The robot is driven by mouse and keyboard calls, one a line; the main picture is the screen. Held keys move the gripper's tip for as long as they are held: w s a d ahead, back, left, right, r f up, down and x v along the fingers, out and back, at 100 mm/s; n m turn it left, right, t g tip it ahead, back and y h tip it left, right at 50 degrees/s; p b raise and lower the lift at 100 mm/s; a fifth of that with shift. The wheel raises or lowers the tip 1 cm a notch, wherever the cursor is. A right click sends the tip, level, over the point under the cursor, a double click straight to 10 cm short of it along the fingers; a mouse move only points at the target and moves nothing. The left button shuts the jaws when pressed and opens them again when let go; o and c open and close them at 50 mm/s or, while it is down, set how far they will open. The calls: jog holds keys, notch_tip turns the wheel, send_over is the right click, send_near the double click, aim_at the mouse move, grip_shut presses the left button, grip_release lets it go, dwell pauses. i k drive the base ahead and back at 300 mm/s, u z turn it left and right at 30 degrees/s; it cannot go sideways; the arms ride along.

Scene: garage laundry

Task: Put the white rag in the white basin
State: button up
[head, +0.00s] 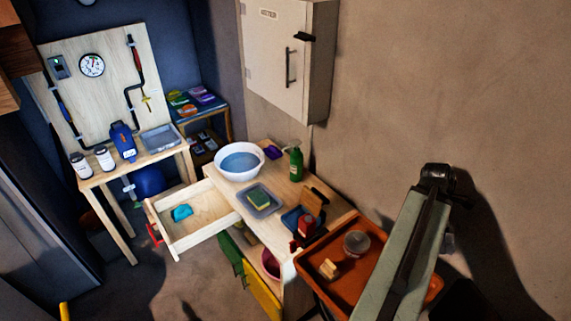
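The white basin (217,170) is a round bowl with blue water or a blue inside. It stands on the wooden bench, near its back left end. I cannot make out a clear white rag. A small cream-coloured lump (328,268) lies on the orange-brown tray at the lower right; I cannot tell whether it is cloth. My arm rises at the right, over the tray's right side and well apart from the basin. My gripper does not show.
An open drawer (200,240) holds a teal cloth-like item (182,212). On the bench are a grey tray (271,208) with a sponge (258,200), a green bottle (295,163) and a blue caddy (292,219). The orange-brown tray (334,249) also carries a round clear container (356,243).

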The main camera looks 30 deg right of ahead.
aim_at(241, 170)
jog(key=u, duration=0.7)
jog(key=i, duration=1.15)
jog(key=u, duration=0.5)
jog(key=i, duration=1)
jog(key=z, duration=0.45)
